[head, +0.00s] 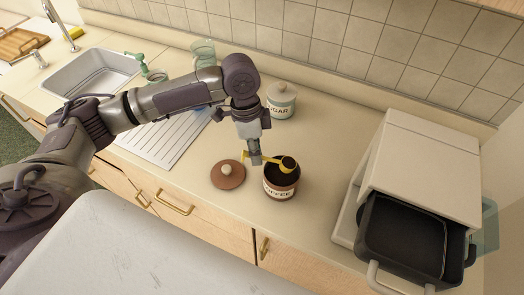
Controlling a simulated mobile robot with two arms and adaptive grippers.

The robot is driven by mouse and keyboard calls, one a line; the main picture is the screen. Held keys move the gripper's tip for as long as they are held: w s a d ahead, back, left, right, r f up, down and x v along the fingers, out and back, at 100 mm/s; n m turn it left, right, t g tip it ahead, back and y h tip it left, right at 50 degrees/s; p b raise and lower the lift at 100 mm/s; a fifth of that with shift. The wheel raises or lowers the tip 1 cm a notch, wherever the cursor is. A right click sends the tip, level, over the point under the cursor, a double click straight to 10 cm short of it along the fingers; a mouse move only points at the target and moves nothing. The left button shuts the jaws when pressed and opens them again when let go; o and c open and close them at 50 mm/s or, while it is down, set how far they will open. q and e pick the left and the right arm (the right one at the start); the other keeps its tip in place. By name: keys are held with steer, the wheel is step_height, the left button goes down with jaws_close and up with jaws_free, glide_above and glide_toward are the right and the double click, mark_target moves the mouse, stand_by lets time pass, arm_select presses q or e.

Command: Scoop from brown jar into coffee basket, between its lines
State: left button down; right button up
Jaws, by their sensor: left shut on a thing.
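The brown jar (281,192), with a pale band lettered COFFEE, stands open on the counter. My left gripper (256,158) is shut on the handle of a yellow scoop (272,158). The scoop's bowl is at the jar's mouth and looks dark inside; I cannot tell whether it is in the opening or just above it. The dark coffee basket (398,243) sticks out of the front of the cream coffee machine (420,165) at the right, open at the top. Its lines and any contents cannot be made out. My right gripper is not in view.
A brown lid (228,175) with a pale knob lies left of the jar. A lidded sugar jar (281,104) and a clear glass (203,52) stand behind. A sink (92,74) is at the left. Counter between jar and machine is clear.

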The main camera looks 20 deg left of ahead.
arm_select(q)
steer(key=shift+s+a+r+h, duration=0.2)
steer(key=shift+a+r+h, duration=0.2)
steer(key=shift+a, duration=0.05)
steer(key=shift+s+a+r+t+h+p, duration=0.1)
steer(key=shift+a+r+t+h+p, duration=0.1)
steer(key=shift+r+h+p, duration=0.25)
steer(key=shift+s+a+r+t+h+p, duration=0.1)
steer(key=shift+a+r+t+h+p, duration=0.15)
steer(key=shift+r+p, duration=0.4)
steer(key=shift+r, duration=0.1)
